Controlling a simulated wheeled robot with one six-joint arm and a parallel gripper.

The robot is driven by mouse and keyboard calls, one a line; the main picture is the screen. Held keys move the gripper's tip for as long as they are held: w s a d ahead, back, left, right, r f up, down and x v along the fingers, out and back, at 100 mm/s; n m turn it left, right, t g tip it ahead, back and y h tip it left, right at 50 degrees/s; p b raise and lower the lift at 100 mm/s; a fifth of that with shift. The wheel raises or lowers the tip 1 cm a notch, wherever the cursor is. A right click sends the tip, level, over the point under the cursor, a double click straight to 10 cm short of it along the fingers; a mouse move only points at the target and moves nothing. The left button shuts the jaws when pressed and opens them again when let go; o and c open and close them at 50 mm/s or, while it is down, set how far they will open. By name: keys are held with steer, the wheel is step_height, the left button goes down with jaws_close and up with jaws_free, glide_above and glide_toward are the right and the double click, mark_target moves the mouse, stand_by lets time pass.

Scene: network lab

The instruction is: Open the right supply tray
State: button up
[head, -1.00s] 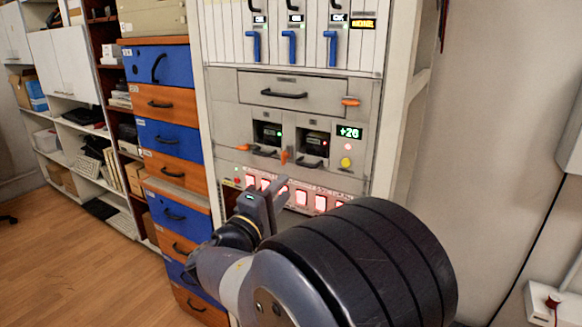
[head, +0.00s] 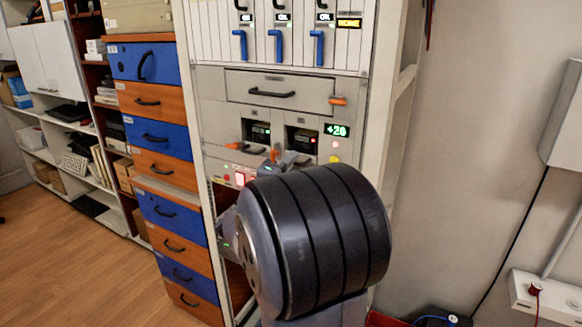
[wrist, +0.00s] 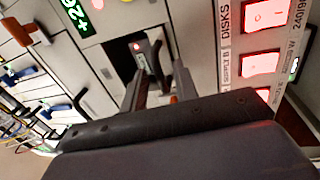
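The right supply tray (head: 302,138) is a dark module with a small light in the grey rack front, left of the green "+26" display (head: 337,130). It looks shut. An upright orange latch (head: 273,154) sits at its lower left. My gripper is at the tray's lower front, mostly hidden in the head view by my arm. In the wrist view, the fingers of my gripper (wrist: 160,82) are apart in front of the tray's dark recess (wrist: 118,48). A grey piece, perhaps the handle, shows between them; contact is unclear.
The left supply tray (head: 256,131) is beside it, with an orange latch turned sideways. A wide drawer (head: 290,90) is above. Lit red switches (wrist: 262,15) are close to my gripper. Blue and orange drawers (head: 155,97) stand left; bare wall is right.

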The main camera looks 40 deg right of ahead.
jaws_close()
stand_by(0.4)
